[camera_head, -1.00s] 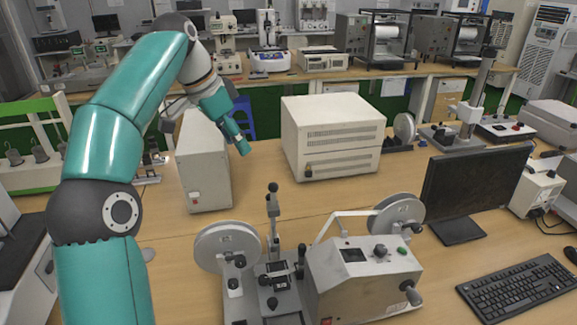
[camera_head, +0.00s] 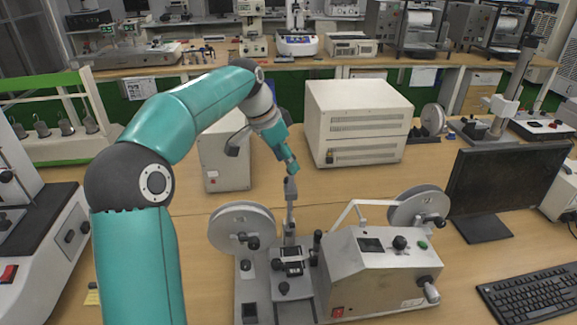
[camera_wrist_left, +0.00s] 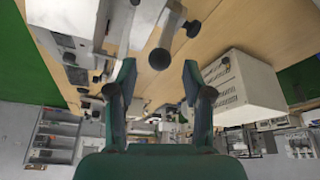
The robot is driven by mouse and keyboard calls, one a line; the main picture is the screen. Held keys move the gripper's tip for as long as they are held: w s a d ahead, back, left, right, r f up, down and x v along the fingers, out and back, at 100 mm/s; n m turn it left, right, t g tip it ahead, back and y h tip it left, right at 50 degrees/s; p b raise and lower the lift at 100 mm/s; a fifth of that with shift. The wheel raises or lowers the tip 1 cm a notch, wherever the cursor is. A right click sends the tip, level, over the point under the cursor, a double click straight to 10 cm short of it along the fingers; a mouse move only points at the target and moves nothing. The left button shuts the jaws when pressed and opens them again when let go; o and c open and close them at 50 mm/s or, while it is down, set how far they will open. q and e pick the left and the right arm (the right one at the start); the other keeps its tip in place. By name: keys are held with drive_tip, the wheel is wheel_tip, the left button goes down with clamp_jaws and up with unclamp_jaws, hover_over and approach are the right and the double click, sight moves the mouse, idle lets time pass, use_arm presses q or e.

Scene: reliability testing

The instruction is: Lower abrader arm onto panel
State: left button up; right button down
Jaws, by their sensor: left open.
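The abrader (camera_head: 372,282) stands at the front of the table, a grey machine with two pale reels. Its abrader arm (camera_head: 290,212) points up, nearly upright, above the small central bed. I cannot clearly pick out the panel on that bed. My left gripper (camera_head: 291,167) is just above the arm's top end in the head view; a gap or contact there is hard to judge. In the left wrist view the left gripper (camera_wrist_left: 158,78) is open, with a dark round knob (camera_wrist_left: 159,59) near the space between its fingertips. My right gripper is not in view.
A white box (camera_head: 357,125) and a narrower pale box (camera_head: 222,160) stand behind the abrader. A monitor (camera_head: 505,190) and keyboard (camera_head: 535,296) are at the right. Another machine (camera_head: 45,245) is at the left. Bare table lies between the boxes and the abrader.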

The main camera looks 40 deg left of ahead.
use_arm(q)
drive_tip(key=shift+x, duration=1.3)
drive_tip(key=shift+c, duration=0.3)
clamp_jaws()
